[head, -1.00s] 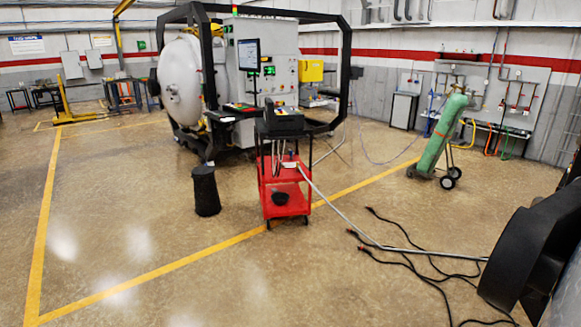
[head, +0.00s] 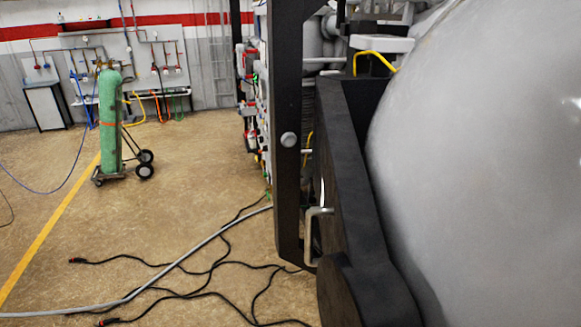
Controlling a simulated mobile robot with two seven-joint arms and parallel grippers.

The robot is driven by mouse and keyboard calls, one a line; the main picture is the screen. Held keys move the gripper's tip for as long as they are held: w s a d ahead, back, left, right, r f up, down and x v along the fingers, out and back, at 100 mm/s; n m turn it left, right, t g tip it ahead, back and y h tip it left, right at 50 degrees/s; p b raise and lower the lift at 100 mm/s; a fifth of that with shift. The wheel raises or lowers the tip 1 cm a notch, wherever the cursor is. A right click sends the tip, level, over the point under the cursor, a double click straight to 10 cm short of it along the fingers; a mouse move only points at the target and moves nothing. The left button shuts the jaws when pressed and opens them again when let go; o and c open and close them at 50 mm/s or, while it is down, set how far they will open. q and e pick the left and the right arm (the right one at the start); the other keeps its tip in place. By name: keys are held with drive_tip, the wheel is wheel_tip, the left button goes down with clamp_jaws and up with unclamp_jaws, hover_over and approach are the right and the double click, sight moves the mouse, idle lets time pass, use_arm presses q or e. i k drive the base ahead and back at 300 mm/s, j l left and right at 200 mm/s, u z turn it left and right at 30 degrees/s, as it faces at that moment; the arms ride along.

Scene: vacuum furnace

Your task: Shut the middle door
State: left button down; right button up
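A large grey domed door (head: 480,160) of a vacuum furnace fills the right side of the head view, very close. A thick black bracket (head: 350,180) runs along its left edge. A pale U-shaped handle (head: 314,232) sticks out at the lower left of that bracket. The furnace's black frame post (head: 288,130) stands just behind and to the left of it. The door's far edge and its seat are out of view or hidden, so I cannot tell how far open it is. Neither of my grippers is in view.
A green gas cylinder (head: 110,120) on a wheeled cart stands at the left. A grey hose (head: 160,287) and several black cables (head: 205,262) cross the floor before the furnace. A control panel (head: 256,110) is seen edge-on behind the post. Floor at left is mostly clear.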

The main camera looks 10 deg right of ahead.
sight(448, 186)
drive_tip(key=i+j+z, duration=0.6)
drive_tip(key=z, duration=0.15)
drive_tip(key=k+l+z, duration=0.4)
drive_tip(key=l, duration=0.2)
drive_tip(key=k+l+z, duration=0.35)
drive_tip(key=l, duration=0.35)
drive_tip(key=k+l+z, duration=0.2)
drive_tip(key=l, duration=0.2)
